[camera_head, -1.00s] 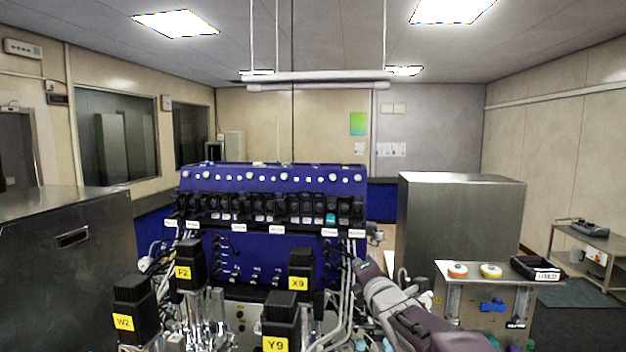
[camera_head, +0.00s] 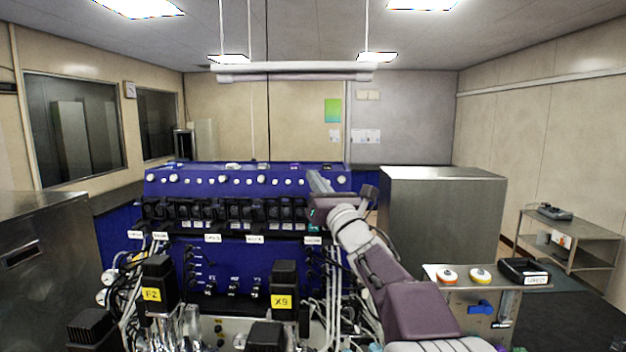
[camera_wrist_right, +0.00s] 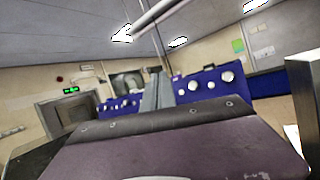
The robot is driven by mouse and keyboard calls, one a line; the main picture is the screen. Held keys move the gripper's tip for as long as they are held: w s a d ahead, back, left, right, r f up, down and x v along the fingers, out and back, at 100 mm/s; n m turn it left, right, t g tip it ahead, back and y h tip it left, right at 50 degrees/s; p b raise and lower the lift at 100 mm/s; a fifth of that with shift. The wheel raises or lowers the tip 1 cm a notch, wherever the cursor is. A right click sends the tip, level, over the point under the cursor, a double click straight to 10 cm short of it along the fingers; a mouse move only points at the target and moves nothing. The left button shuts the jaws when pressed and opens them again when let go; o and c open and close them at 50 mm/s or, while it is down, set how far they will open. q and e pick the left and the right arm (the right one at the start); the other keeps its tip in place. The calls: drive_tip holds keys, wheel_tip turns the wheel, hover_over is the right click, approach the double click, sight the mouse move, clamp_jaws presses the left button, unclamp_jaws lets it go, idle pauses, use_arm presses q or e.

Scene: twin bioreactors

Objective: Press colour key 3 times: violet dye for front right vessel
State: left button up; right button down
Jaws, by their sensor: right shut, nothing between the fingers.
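The blue control cabinet (camera_head: 215,180) stands ahead, with a row of white round knobs along its top and a row of black pump-like units (camera_head: 230,212) below. My right gripper (camera_head: 319,182) is raised at the cabinet's right end, in front of the knob row. Its fingers (camera_wrist_right: 157,92) are closed together and empty in the right wrist view, pointing toward the cabinet. Black motor heads on the vessels stand in front, one labelled X9 (camera_head: 284,288); another at the bottom edge (camera_head: 265,336) is cut off. I cannot make out which part is the colour key. My left gripper is out of view.
A steel cabinet (camera_head: 440,220) stands right of the blue one. A steel bench (camera_head: 470,300) at lower right carries two round buttons and a black tray (camera_head: 524,271). Tubes (camera_head: 335,285) hang below the cabinet's right end. A trolley (camera_head: 570,238) stands far right.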

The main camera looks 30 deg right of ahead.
drive_tip(key=w+d+p, duration=0.1)
drive_tip(key=w, duration=0.1)
drive_tip(key=w+d+f+p, duration=0.1)
drive_tip(key=w, duration=0.1)
drive_tip(key=w+d+f+p, duration=0.1)
drive_tip(key=w+p, duration=0.1)
drive_tip(key=shift+w+d+f, duration=0.1)
drive_tip(key=shift+d, duration=0.25)
drive_tip(key=shift+w+d+f, duration=0.2)
drive_tip(key=shift+w+d, duration=0.2)
drive_tip(key=shift+w, duration=0.35)
drive_tip(key=shift+s, duration=0.1)
idle(1.0)
drive_tip(key=shift+w+d+f+b, duration=0.1)
drive_tip(key=shift+w+d+b, duration=0.1)
drive_tip(key=shift+w+b, duration=0.15)
